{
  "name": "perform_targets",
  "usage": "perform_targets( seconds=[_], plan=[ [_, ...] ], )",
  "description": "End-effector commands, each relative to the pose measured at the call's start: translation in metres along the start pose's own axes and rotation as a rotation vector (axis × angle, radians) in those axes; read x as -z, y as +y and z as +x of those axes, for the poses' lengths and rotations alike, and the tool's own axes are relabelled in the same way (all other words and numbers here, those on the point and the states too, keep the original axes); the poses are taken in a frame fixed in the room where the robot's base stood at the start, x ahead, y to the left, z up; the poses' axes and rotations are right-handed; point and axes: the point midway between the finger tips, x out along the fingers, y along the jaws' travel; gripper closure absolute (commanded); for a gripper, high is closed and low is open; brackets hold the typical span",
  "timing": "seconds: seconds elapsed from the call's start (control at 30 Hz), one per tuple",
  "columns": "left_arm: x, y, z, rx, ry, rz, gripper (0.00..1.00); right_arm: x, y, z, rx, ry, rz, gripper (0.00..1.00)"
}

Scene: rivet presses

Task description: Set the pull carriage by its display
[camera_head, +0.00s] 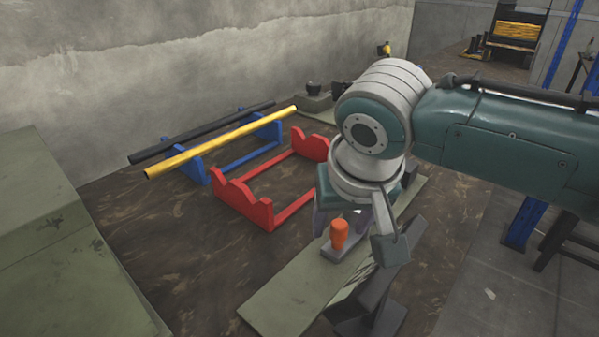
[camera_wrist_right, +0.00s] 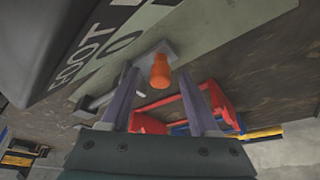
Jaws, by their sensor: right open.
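The pull carriage is a small grey block (camera_head: 338,252) with an upright orange knob (camera_head: 339,234), on a long green-grey plate (camera_head: 285,296). My right gripper (camera_head: 352,212) points down just above and behind the knob. In the right wrist view the two fingers of my right gripper (camera_wrist_right: 157,74) are apart, with the orange knob (camera_wrist_right: 160,77) showing between their tips; I cannot tell whether either touches it. A dark tilted housing (camera_head: 372,308) stands at the plate's near right side, its face turned away. My left gripper is not in view.
A red cradle (camera_head: 262,208) stands left of the plate. Behind it a blue rack (camera_head: 195,166) carries a yellow rod (camera_head: 225,141) and a black rod (camera_head: 200,133). A green block (camera_head: 50,250) fills the left edge. Bare brown bench lies between it and the cradle.

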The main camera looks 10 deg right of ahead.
Motion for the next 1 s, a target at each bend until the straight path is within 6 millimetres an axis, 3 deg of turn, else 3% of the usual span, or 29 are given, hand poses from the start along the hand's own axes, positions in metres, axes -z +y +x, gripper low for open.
perform_targets(
  seconds=[0.2,0.73,1.0],
  plan=[
    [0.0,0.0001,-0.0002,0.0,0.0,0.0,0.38,0.0001,-0.0003,-0.0003,0.001,0.0,0.0,0.4],
    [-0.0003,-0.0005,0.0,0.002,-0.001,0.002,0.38,0.0,-0.0001,-0.0004,0.0,-0.001,0.0,1.0],
    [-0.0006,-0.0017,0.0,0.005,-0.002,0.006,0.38,0.0,-0.0001,-0.0004,0.0,-0.001,0.0,1.0]
  ],
)
